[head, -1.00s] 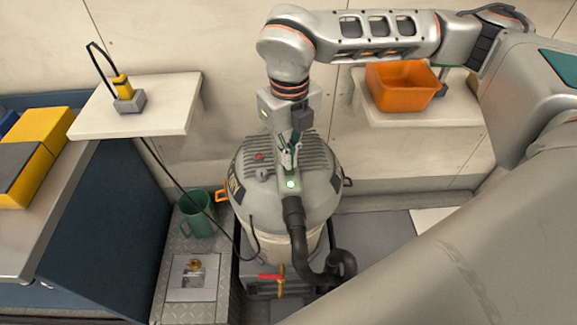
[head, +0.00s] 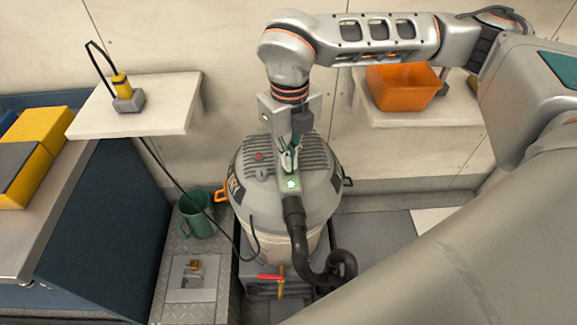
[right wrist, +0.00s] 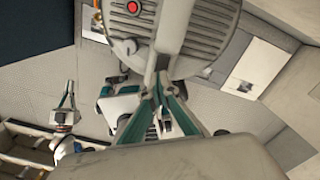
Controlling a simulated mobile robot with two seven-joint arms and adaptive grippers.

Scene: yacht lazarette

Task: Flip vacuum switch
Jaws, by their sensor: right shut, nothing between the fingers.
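My right gripper (head: 289,166) points down at the dome top, just behind the lamp. It is shut and empty, and its teal-edged fingers show in the right wrist view (right wrist: 161,84). I cannot make out the switch or contact with it. A grey-and-teal shape (right wrist: 66,115) may be my left gripper.
A shelf (head: 165,118) at left holds a yellow-and-grey device (head: 122,90) with a black cable. An orange bin (head: 402,87) stands on the right shelf.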

